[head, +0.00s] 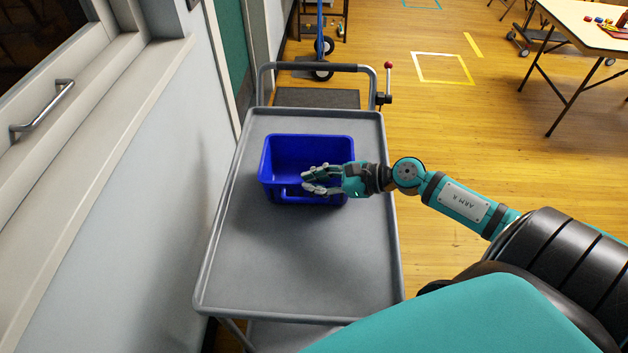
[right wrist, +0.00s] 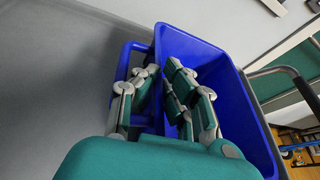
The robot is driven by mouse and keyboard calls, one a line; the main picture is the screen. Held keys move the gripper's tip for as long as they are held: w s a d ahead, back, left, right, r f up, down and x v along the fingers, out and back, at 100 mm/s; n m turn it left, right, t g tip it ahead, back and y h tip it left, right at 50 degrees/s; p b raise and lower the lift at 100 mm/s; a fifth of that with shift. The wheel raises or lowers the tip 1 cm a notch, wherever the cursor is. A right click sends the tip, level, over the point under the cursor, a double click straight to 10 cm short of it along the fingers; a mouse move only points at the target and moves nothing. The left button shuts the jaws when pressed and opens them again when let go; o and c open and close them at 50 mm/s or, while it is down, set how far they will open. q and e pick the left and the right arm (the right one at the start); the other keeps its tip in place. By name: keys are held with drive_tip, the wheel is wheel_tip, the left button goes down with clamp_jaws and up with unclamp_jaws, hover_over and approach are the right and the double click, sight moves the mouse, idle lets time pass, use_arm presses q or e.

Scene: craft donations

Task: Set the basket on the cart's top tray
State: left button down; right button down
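The blue basket (head: 307,150) stands upright on the grey top tray (head: 290,270) of the cart, towards its handle end. My right gripper (head: 312,180) comes in from the right over the basket's near side. In the right wrist view my right gripper (right wrist: 161,72) has its fingers apart, one on each side of the basket's near rim. One finger is over the inside of the basket (right wrist: 205,50), the other by the blue side handle (right wrist: 118,75). A gap shows between fingers and rim. My left gripper is out of view.
The cart's push handle (head: 318,67) is at its far end, with a red-knobbed lever (head: 388,66) on the right. A wall with a ledge (head: 120,120) runs close along the left. The near part of the tray is bare. A table (head: 590,25) stands far right.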

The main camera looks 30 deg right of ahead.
drive_tip(key=c, duration=1.5)
unclamp_jaws()
drive_tip(key=b+v, duration=0.2)
drive_tip(key=v, duration=1)
